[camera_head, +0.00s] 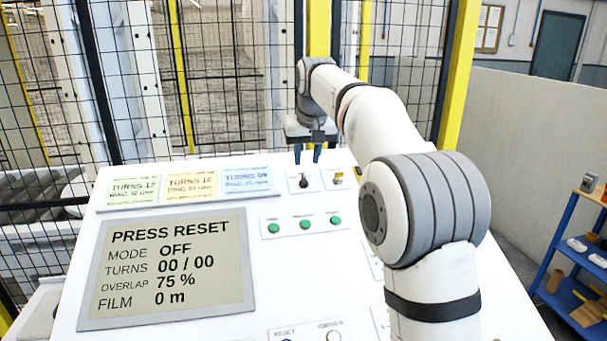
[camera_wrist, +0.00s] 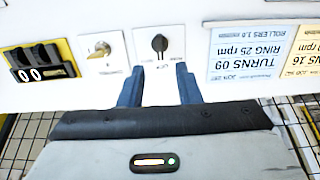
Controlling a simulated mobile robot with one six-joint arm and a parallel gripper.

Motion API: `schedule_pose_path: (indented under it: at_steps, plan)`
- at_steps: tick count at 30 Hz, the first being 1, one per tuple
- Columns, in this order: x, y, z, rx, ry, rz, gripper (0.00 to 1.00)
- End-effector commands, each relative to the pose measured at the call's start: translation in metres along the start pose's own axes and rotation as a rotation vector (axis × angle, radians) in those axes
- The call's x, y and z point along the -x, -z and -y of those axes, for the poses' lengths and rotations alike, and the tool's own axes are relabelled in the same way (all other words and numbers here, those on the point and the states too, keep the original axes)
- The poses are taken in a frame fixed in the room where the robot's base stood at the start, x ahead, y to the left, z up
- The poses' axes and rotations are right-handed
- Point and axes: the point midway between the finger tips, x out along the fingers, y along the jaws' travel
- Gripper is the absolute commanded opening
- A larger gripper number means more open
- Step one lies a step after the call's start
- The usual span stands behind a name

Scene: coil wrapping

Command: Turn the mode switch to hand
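The mode switch is most likely the black knob (camera_head: 304,183) on a white plate near the top edge of the sloped panel. It also shows in the wrist view (camera_wrist: 160,43), where the panel appears upside down; its label is too small to read. My gripper (camera_head: 308,155) is open and empty, just above and behind the knob in the head view. In the wrist view my gripper (camera_wrist: 159,78) has its blue fingers to either side of the knob's line, apart from it. The display (camera_head: 170,270) reads PRESS RESET, MODE OFF, TURNS 00 / 00.
A yellowish key-like switch (camera_head: 338,179) sits beside the knob. A row of green buttons (camera_head: 305,224) and coloured recipe cards (camera_head: 190,186) are close by. Mesh fencing stands behind; a blue shelf (camera_head: 560,245) is at right.

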Motion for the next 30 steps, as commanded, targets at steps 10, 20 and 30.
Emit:
schedule_pose_path:
  at_steps: [10, 20, 30]
  plan:
    - [-0.054, -0.001, 0.000, 0.000, 0.000, 0.003, 0.31]
    - [-0.068, -0.001, 0.001, 0.001, 0.000, 0.000, 0.31]
    - [-0.067, -0.001, 0.001, 0.002, 0.001, 0.000, 0.12]
